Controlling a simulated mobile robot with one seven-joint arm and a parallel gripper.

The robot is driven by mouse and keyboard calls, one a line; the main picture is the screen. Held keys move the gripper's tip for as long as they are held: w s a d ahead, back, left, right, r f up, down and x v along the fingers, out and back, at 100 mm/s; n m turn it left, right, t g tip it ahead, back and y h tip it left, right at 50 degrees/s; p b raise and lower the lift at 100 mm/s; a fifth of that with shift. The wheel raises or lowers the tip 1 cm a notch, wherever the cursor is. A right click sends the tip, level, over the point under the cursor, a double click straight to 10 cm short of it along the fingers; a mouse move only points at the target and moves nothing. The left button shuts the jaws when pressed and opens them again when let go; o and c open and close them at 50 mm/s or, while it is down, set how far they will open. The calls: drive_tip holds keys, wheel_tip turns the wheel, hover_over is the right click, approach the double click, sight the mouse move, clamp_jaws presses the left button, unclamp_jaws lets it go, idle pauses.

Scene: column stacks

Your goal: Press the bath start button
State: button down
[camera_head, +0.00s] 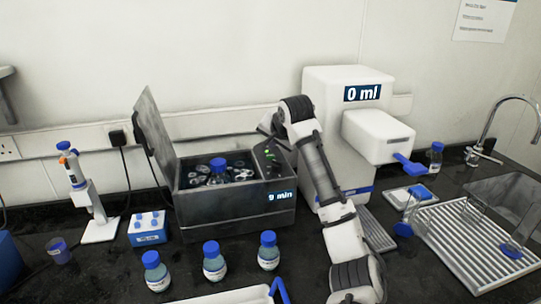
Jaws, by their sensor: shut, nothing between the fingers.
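The bath (235,217) is a dark grey box with its lid (155,130) standing open at the left. A bottle with a blue cap (218,165) stands inside among rounded dark shapes. Its front display (280,196) reads "9 min". A dark control panel (270,160) with small green marks is on the bath's top right. I cannot make out the start button clearly. My gripper (268,132) is shut and empty, small in view, just above the back of this panel. I cannot tell whether it touches the panel.
Several blue-capped bottles (213,262) stand in front of the bath. A white dispenser (345,120) reading "0 ml" stands right of it, behind my arm. A pipette stand (98,226) and blue rack (148,230) are at left. A draining rack (475,250) and sink are at right.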

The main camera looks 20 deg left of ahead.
sight(272, 158)
drive_tip(key=shift+r, duration=1.95)
drive_tip(key=shift+f, duration=0.1)
